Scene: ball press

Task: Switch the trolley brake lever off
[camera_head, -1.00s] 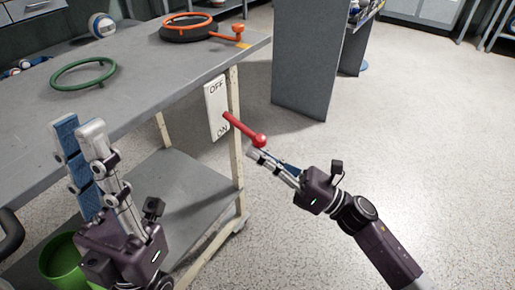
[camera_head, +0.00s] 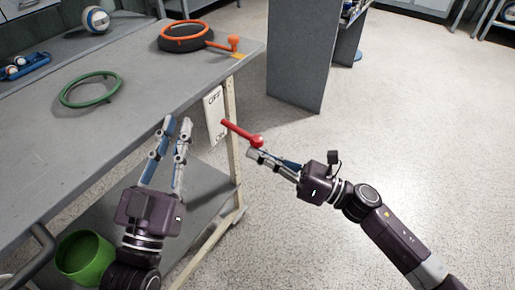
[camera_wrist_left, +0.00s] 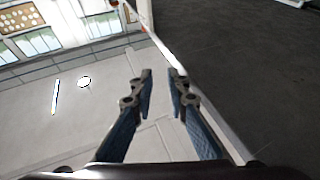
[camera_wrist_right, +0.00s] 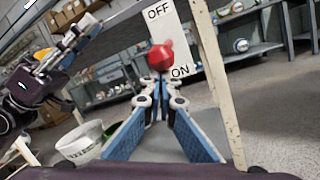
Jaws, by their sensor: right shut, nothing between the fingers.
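The red brake lever (camera_head: 240,132) sticks out from a white plate (camera_head: 213,104) on the trolley's leg. The plate reads OFF at the top and ON at the bottom. In the right wrist view the lever's round red knob (camera_wrist_right: 160,57) shows between the two words, nearer ON. My right gripper (camera_head: 252,155) is shut and empty, with its tips just below the knob; I cannot tell whether they touch it. My left gripper (camera_head: 178,122) is open and empty beside the trolley's edge, left of the plate. Its parted fingers also show in the left wrist view (camera_wrist_left: 161,78).
The grey trolley top (camera_head: 140,75) holds a green ring (camera_head: 91,90), an orange-rimmed black ring (camera_head: 187,36) and a ball (camera_head: 96,19). A green bucket (camera_head: 85,258) stands at lower left. A grey panel (camera_head: 312,55) stands behind the lever. The floor at right is clear.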

